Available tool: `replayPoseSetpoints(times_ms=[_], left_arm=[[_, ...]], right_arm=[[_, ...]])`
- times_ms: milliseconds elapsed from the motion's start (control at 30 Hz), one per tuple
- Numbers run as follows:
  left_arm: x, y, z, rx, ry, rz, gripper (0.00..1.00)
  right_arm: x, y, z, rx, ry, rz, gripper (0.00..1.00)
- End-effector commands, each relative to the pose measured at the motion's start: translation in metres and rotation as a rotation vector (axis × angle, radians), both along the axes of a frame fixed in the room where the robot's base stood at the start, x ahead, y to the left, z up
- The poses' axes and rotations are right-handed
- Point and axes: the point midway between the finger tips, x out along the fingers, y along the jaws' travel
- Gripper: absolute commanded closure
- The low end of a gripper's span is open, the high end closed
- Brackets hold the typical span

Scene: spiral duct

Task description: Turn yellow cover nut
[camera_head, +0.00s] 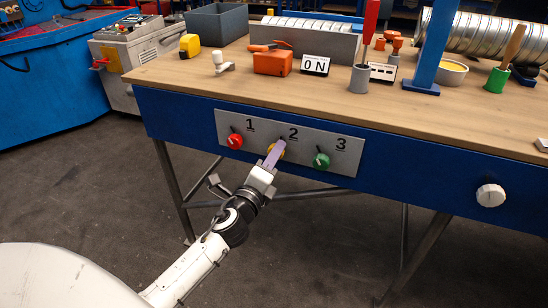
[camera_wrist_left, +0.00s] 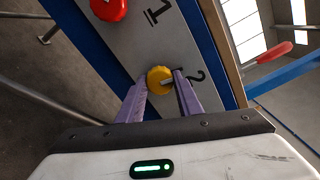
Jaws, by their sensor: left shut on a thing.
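The yellow cover nut (camera_head: 276,148) sits on the grey panel (camera_head: 226,121) under the number 2, on the front of the workbench. It also shows in the left wrist view (camera_wrist_left: 158,77). My left gripper (camera_head: 274,154) is shut on the nut, with its purple fingers on either side of it; these fingers also show in the left wrist view (camera_wrist_left: 160,90). In the head view the fingers partly hide the nut. My right gripper is not in view.
A red knob (camera_head: 235,141) is left of the nut and a green knob (camera_head: 321,160) is right. A white knob (camera_head: 490,195) is further right on the blue bench front. Tools, an orange box (camera_head: 272,63) and a grey bin (camera_head: 217,24) stand on the wooden benchtop (camera_head: 190,75).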

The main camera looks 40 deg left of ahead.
Motion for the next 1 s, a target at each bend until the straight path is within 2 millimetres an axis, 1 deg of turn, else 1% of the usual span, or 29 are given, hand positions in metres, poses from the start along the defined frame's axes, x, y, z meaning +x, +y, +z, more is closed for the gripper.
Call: replayPoseSetpoints(times_ms=[200, 500, 700, 1000], left_arm=[[-0.0004, -0.0011, -0.0007, -0.201, -0.046, 0.0, 0.9], [-0.0003, -0.0009, -0.0001, -0.415, -0.097, 0.0, 0.9], [-0.0002, -0.0012, 0.0, -0.501, -0.118, 0.0, 0.9], [-0.0002, -0.0009, -0.0003, -0.553, -0.129, -0.001, 0.9]], right_arm=[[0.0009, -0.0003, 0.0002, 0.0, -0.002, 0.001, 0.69], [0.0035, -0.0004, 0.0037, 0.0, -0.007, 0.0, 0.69], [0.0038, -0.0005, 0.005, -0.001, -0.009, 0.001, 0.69], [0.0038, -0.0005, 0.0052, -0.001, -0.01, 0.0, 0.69]])
